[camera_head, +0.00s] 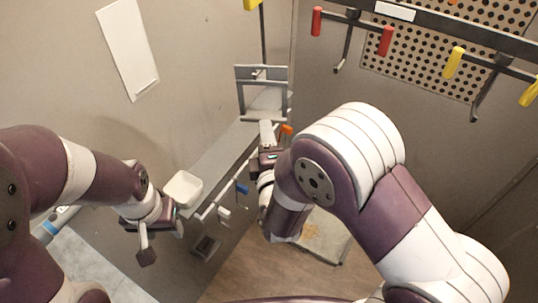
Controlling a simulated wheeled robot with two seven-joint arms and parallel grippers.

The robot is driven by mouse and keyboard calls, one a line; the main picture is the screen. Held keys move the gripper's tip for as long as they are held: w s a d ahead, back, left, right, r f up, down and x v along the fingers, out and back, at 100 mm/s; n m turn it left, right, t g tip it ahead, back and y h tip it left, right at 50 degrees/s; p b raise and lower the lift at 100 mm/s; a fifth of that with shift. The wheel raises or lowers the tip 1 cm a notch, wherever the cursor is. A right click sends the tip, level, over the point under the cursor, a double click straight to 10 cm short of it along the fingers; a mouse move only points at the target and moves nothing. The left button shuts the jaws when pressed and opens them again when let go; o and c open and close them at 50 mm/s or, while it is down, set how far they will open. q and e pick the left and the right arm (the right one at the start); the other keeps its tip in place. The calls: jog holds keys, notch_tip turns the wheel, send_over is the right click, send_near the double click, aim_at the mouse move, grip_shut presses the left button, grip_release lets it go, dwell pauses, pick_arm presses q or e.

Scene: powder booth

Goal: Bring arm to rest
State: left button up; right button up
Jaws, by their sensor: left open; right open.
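My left gripper (146,238) hangs at the lower left of the head view, its fingers pointing down and to the front. It is open, and I see nothing between its fingers. My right gripper (267,138) is near the middle, at the end of the large purple and white arm. It reaches toward the grey shelf (222,150) and is open. Its own arm hides part of it. I cannot tell whether it touches the shelf or the orange piece beside it (286,129).
Blue (242,187) and white (223,213) handles line the shelf's front edge. A grey rack (262,90) stands behind.

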jog(key=s, duration=0.6)
jog(key=s+f+m+g+y, duration=0.1)
jog(key=s+f+m+g, duration=0.8)
jog(key=f+g, duration=0.4)
jog(key=d+r+m+g+h, duration=0.1)
jog(key=d+r+m, duration=0.1)
jog(key=d+m, duration=0.2)
jog(key=s+d+r+m+g+h, duration=0.1)
jog(key=d+m, duration=0.4)
jog(key=d, duration=0.5)
notch_tip(320, 180, up, 2)
jog(key=shift+s+g+b, duration=0.3)
jog(key=shift+g+b, duration=0.1)
jog(key=shift+g, duration=0.4)
